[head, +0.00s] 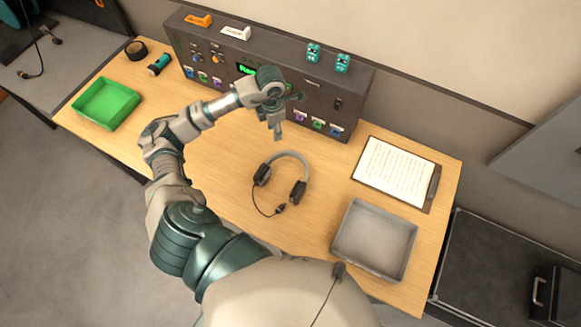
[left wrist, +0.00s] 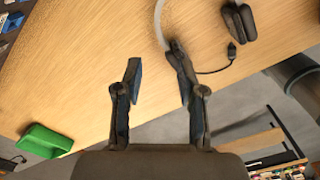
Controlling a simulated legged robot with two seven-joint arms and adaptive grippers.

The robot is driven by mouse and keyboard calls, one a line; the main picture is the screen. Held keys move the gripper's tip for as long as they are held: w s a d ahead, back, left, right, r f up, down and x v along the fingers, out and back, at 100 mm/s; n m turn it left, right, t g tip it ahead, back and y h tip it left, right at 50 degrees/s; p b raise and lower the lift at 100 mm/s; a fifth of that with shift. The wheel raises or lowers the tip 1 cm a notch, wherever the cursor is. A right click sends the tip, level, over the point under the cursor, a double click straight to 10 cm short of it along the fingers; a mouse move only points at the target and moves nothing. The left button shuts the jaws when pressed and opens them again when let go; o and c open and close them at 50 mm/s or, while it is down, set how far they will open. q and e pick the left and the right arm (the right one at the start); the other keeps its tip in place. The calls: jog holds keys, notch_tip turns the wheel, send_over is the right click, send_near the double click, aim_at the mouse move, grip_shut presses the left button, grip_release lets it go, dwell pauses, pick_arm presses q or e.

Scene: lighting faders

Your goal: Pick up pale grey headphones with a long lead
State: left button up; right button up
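The pale grey headphones (head: 291,155) lie on the wooden table with dark ear cups and a thin dark lead that curls toward the table's front edge. In the left wrist view, part of the headphones' pale band (left wrist: 159,22) and a dark ear cup (left wrist: 238,22) show at the top; the right-hand finger overlaps part of them. My left gripper (head: 278,132) is above the table, just behind the headphones in the head view. My right gripper is out of view.
A dark control panel (head: 190,43) lines the table's back. A green tray (head: 106,103) is at the left, a grey tray (head: 375,240) at the front right, and a clipboard (head: 397,172) behind it. Bare table surrounds the headphones.

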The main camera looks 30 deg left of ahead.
pick_arm(q)
send_over(276, 155)
notch_tip(276, 155, down, 8)
jog(key=r, duration=0.1)
jog(key=f, duration=0.2)
jog(key=f+p, duration=0.1)
jog(key=f, duration=0.1)
jog(key=shift+w+d+f, duration=0.1)
jog(key=shift+w+f, duration=0.1)
jog(key=shift+f, duration=0.35)
jog(key=shift+s+f+p, duration=0.1)
jog(key=shift+f+p, duration=0.2)
jog(key=shift+f, duration=0.05)
jog(key=f, duration=0.4)
jog(key=shift+a+f+p, duration=0.2)
jog(key=shift+f+p, duration=0.05)
jog(key=shift+p, duration=0.1)
grip_shut()
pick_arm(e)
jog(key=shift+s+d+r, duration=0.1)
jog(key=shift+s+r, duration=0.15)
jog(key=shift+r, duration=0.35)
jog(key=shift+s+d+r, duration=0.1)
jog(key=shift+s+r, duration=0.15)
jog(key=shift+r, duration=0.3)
